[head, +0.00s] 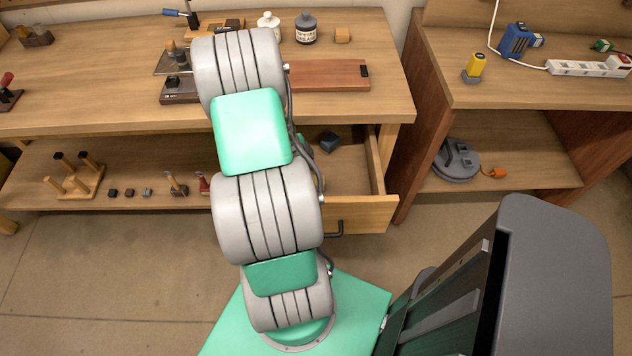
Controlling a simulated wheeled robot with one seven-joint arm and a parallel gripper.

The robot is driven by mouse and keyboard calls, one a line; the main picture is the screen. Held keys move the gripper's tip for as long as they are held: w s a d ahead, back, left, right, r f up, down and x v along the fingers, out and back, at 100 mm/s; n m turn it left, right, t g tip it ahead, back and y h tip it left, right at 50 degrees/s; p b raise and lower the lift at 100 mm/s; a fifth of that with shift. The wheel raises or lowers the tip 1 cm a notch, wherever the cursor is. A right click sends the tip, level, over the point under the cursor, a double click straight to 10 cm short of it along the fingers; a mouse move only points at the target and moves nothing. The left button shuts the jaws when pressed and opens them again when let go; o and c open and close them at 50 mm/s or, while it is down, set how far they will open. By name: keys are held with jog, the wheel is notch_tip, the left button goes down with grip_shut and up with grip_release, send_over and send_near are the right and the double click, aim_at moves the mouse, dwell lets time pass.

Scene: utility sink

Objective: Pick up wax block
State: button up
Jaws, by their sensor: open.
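My arm rises through the middle of the head view and covers part of the bench and the open drawer. My gripper is hidden behind the arm links, so its fingers and its distance from the block cannot be seen.
An open drawer (357,213) holds a dark blue-grey block (328,142). A dark bottle (306,28), a white bottle (268,27) and a reddish-brown wooden board (325,76) are on the bench. A side bench (500,90) stands at right.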

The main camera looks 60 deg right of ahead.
aim_at(316, 179)
jog(key=x, duration=0.3)
jog(key=shift+s+d+f, duration=0.1)
jog(key=shift+d+f, duration=0.05)
jog(key=shift+d, duration=0.05)
grip_shut()
dwell(0.4)
